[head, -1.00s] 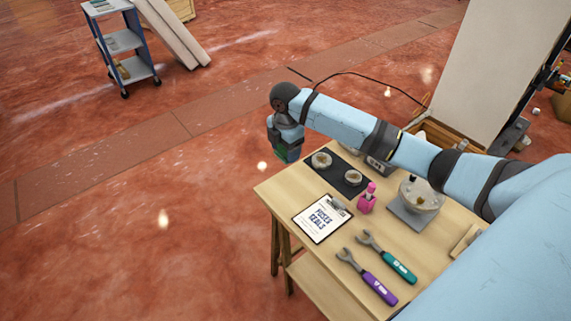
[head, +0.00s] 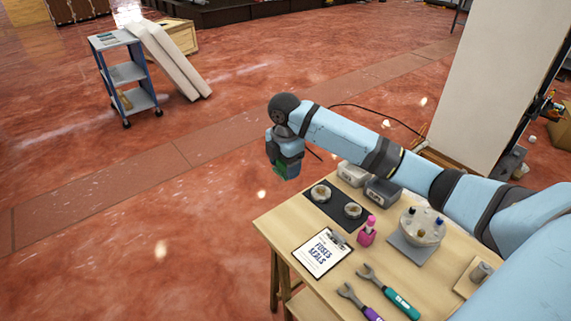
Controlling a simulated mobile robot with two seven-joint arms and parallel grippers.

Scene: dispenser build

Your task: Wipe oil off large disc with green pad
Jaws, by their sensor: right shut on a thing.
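My right gripper (head: 284,172) hangs in the air past the table's far left edge, pointing down. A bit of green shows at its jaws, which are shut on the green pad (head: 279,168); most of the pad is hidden. Two round metal pieces, a left one (head: 320,193) and a right one (head: 352,210), sit on a dark mat (head: 336,204) on the table. The left one looks slightly larger, but I cannot tell for sure which is the large disc, nor see oil. The gripper is apart from both. My left gripper is not in view.
The wooden table (head: 285,226) also holds a clipboard (head: 322,251), a pink bottle (head: 367,232), a bowl with small parts (head: 422,226), a teal-handled wrench (head: 400,302), a purple-handled wrench (head: 360,304) and grey bins (head: 382,190). Open floor lies left of the table.

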